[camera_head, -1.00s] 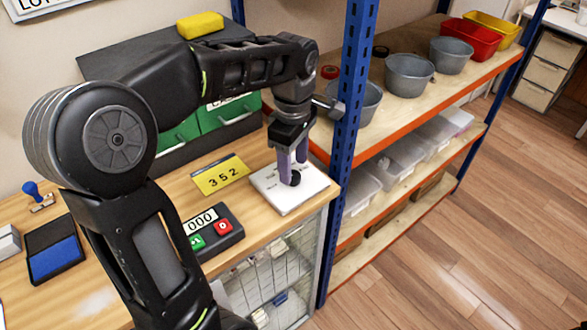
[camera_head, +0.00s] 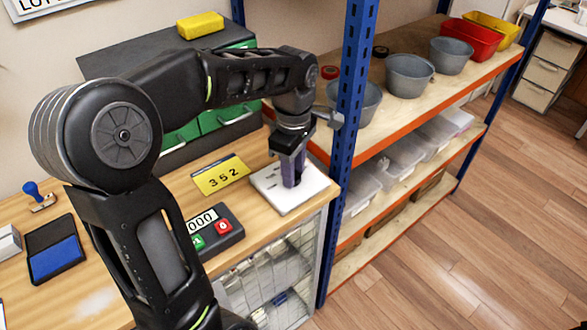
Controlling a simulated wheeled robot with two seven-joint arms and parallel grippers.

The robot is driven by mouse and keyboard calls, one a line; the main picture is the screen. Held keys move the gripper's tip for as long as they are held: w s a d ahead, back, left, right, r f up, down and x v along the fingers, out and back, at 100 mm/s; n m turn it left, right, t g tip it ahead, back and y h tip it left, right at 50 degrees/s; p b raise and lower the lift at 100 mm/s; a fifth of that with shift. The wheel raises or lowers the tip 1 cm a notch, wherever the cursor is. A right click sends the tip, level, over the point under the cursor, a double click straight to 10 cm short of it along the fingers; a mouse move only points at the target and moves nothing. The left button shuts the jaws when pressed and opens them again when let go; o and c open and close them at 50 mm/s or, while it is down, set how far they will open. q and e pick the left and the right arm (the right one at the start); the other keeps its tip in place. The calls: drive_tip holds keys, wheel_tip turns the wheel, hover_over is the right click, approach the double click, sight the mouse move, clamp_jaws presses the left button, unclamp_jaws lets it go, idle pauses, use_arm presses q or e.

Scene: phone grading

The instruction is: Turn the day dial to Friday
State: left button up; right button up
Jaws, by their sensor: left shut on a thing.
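The day dial's white plate (camera_head: 272,199) lies on the wooden bench near its right front corner. My left gripper (camera_head: 293,184) points down over the plate, its purple-grey fingers shut on the dark dial knob. The fingers and wrist hide most of the knob, and the day markings are too small or covered to read, so I cannot tell which day it points at. My right gripper is not in view.
A blue rack post (camera_head: 348,150) stands close on the right. Green drawers (camera_head: 232,116) are behind.

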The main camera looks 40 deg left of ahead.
use_arm(q)
clamp_jaws()
